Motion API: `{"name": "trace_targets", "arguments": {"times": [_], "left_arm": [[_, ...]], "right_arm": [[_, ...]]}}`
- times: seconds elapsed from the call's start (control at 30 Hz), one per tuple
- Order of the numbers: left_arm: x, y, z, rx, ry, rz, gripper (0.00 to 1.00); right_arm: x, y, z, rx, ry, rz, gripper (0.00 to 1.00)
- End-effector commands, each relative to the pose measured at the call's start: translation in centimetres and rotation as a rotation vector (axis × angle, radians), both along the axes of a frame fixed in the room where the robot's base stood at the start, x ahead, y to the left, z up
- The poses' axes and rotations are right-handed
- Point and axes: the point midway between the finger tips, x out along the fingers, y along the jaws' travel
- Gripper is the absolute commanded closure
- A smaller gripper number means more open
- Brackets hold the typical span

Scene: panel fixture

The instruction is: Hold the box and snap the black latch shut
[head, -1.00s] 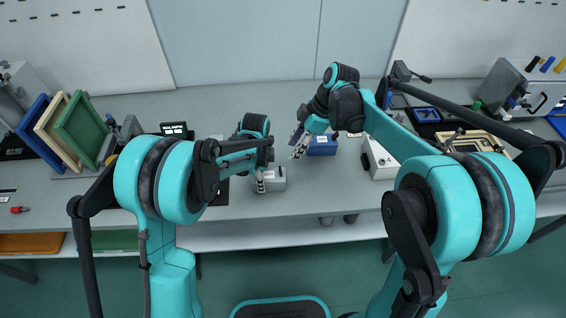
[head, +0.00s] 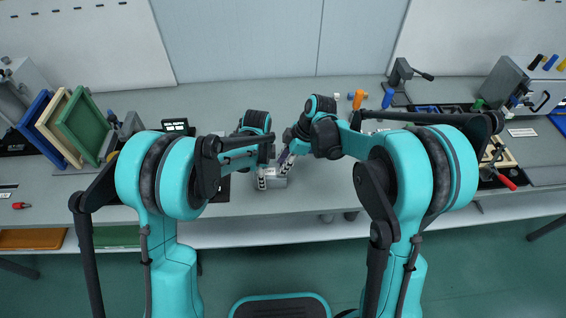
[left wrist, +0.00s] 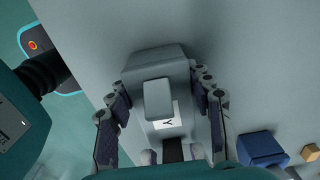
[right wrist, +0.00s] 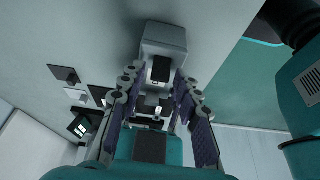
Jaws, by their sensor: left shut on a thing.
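The small grey box (head: 277,182) stands on the bench in front of me, partly hidden by my grippers in the head view. My left gripper (left wrist: 158,95) is shut on the box, one finger on each side. The box's top shows a raised grey block and a white label (left wrist: 166,123) in the left wrist view. In the right wrist view the grey box (right wrist: 163,38) is ahead, with the black latch (right wrist: 161,69) on its near side. My right gripper (right wrist: 157,80) is open, its fingers apart around the latch's line. I cannot tell whether it touches the latch.
A blue block (left wrist: 262,147) and a small tan block (left wrist: 310,153) lie near the box. Blue, cream and green panels (head: 80,128) stand in a rack at left. A grey cabinet (head: 525,88) stands at right.

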Motion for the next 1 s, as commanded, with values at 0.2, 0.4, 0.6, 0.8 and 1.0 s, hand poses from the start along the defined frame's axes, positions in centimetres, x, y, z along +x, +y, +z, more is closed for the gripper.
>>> {"name": "trace_targets", "arguments": {"times": [0.2,0.4,0.6,0.8,1.0], "left_arm": [[0.0,-0.01,0.0,0.0,0.0,0.0,0.94],[-0.01,-0.01,0.0,0.0,0.0,0.0,0.94],[-0.01,-0.02,0.01,0.0,0.0,0.0,0.94],[-0.01,-0.02,0.01,0.0,0.0,0.0,0.94],[-0.01,-0.01,0.01,0.0,0.0,0.0,0.94]], "right_arm": [[0.0,-0.01,0.02,0.0,0.0,0.0,1.0],[-0.04,0.49,-0.02,-0.081,0.006,0.004,1.0],[0.03,0.49,0.01,-0.128,0.006,0.0,1.0],[0.03,0.49,0.02,-0.126,0.006,0.0,0.74],[0.03,0.49,0.02,-0.126,0.006,0.0,0.6]]}}
